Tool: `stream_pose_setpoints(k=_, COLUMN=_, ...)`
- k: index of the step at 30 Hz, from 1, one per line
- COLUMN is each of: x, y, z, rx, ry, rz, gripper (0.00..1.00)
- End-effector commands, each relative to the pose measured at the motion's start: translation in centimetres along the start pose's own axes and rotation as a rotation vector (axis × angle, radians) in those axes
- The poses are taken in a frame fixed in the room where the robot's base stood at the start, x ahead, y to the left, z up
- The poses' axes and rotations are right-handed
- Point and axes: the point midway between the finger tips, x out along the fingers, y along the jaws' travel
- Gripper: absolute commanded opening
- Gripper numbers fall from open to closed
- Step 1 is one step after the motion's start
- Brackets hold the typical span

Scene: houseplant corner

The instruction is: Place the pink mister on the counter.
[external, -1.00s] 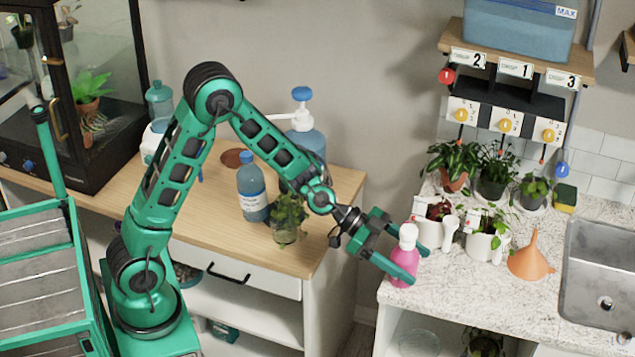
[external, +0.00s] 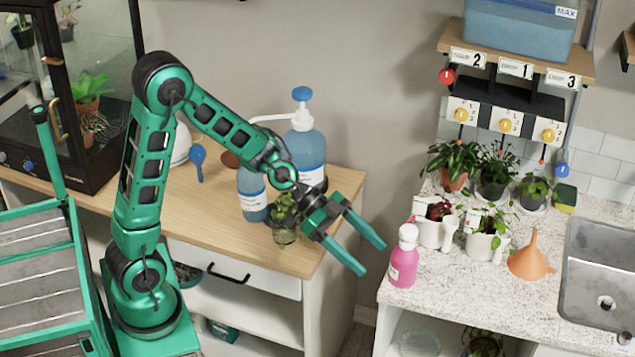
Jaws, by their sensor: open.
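The pink mister (external: 403,266), a pink bottle with a white top, stands upright on the speckled counter (external: 455,318) near its left front corner. My gripper (external: 374,259) is open and empty. Its fingers point right towards the mister, with a small gap between them and the bottle. The gripper hangs over the space between the wooden cabinet and the counter.
White pots with plants (external: 484,243) and an orange funnel (external: 530,258) stand right of the mister, before a sink (external: 598,280). On the wooden cabinet are a blue bottle (external: 251,196), a large pump bottle (external: 306,150) and a plant in a glass jar (external: 285,232).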

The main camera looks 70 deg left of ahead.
Motion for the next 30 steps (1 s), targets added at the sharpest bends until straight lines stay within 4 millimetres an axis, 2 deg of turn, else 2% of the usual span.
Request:
stream_pose_setpoints(k=1, x=-0.1, y=2.5, z=0.0, rx=0.005, ry=-0.053, rz=0.032, gripper=0.70)
stream_pose_setpoints(k=6, x=-2.1, y=10.3, z=2.9, rx=-0.035, ry=-0.307, rz=0.099, gripper=0.70)
stream_pose_setpoints(k=11, x=-6.0, y=15.9, z=6.3, rx=-0.090, ry=-0.551, rz=0.080, gripper=0.70)
stream_pose_setpoints(k=15, x=-10.6, y=19.6, z=9.4, rx=-0.155, ry=-0.749, rz=0.001, gripper=0.70)
stream_pose_setpoints(k=21, x=-17.2, y=22.7, z=12.8, rx=-0.259, ry=-0.949, rz=-0.157, gripper=0.70)
stream_pose_setpoints(k=24, x=-19.3, y=23.6, z=13.9, rx=-0.298, ry=-1.002, rz=-0.216, gripper=0.70)
stream_pose_setpoints(k=27, x=-20.5, y=23.9, z=14.4, rx=-0.322, ry=-1.030, rz=-0.250, gripper=0.70)
stream_pose_setpoints(k=30, x=-20.9, y=24.1, z=14.6, rx=-0.331, ry=-1.038, rz=-0.262, gripper=0.70)
